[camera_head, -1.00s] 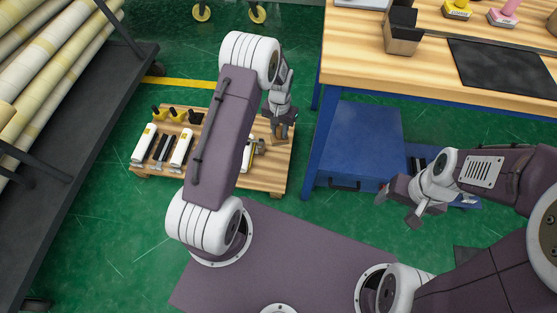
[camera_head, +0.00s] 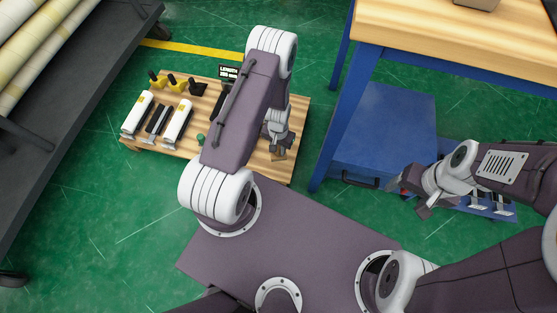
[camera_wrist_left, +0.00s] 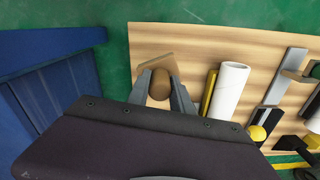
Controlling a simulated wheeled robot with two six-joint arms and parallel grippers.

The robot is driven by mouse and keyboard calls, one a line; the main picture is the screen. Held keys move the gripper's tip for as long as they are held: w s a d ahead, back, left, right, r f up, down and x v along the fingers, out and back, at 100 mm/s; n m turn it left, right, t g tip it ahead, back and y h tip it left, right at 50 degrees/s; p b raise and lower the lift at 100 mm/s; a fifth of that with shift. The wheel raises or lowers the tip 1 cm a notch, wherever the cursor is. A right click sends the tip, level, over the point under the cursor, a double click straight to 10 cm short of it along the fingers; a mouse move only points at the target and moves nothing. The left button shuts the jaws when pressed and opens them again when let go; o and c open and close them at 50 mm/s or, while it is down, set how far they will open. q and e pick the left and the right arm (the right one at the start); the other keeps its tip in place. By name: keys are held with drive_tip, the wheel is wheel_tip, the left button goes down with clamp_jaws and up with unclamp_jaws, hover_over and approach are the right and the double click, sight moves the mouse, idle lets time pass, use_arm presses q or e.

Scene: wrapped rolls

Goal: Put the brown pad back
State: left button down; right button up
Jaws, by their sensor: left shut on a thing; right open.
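My left gripper (camera_head: 277,147) is shut on the brown pad (camera_head: 278,155) over the right part of a low wooden platform (camera_head: 292,115). In the left wrist view the brown pad (camera_wrist_left: 152,61) shows a tan plate and a round brown knob, with the two fingers (camera_wrist_left: 160,92) on either side of the knob. Whether the pad touches the platform I cannot tell. My left arm hides part of the platform in the head view. My right gripper (camera_head: 412,192) is open and empty, in front of the blue cabinet.
White rolls and dark tools (camera_head: 155,118) lie on the platform's left side; a white roll (camera_wrist_left: 230,88) lies right of the pad in the wrist view. A blue cabinet (camera_head: 380,140) under the workbench (camera_head: 460,40) stands close right. A dark rack (camera_head: 60,110) stands left.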

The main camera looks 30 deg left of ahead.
sight(278, 156)
use_arm(q)
wheel_tip(278, 156, down, 7)
drive_tip(key=b, duration=0.4)
drive_tip(key=shift+r, duration=0.3)
drive_tip(key=shift+f, duration=0.15)
drive_tip(key=c, duration=1.1)
unclamp_jaws()
drive_tip(key=shift+c, duration=0.2)
use_arm(e)
wheel_tip(278, 156, down, 6)
